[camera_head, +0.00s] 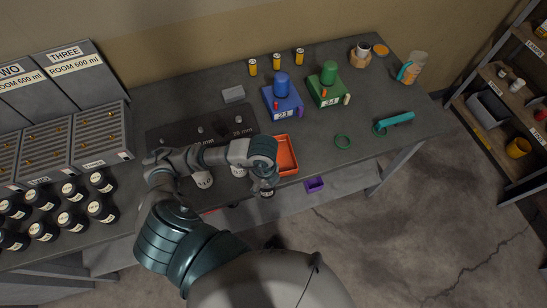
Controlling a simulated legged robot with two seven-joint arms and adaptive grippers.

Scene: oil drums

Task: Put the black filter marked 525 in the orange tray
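The orange tray (288,160) lies near the front edge of the table, partly covered by my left wrist. My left gripper (266,184) points down just in front of the tray's near left corner. It is shut on a small black filter (267,193) with a pale band, whose marking is too small to read. Several black filters with white labels (73,191) stand in rows at the left end of the table. Their numbers are not readable. My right gripper is not in view.
White-topped items (203,179) stand beneath my forearm by a dark panel (180,133). A blue device (282,102) and a green device (325,90) stand behind the tray. A purple holder (315,185) is at the front edge.

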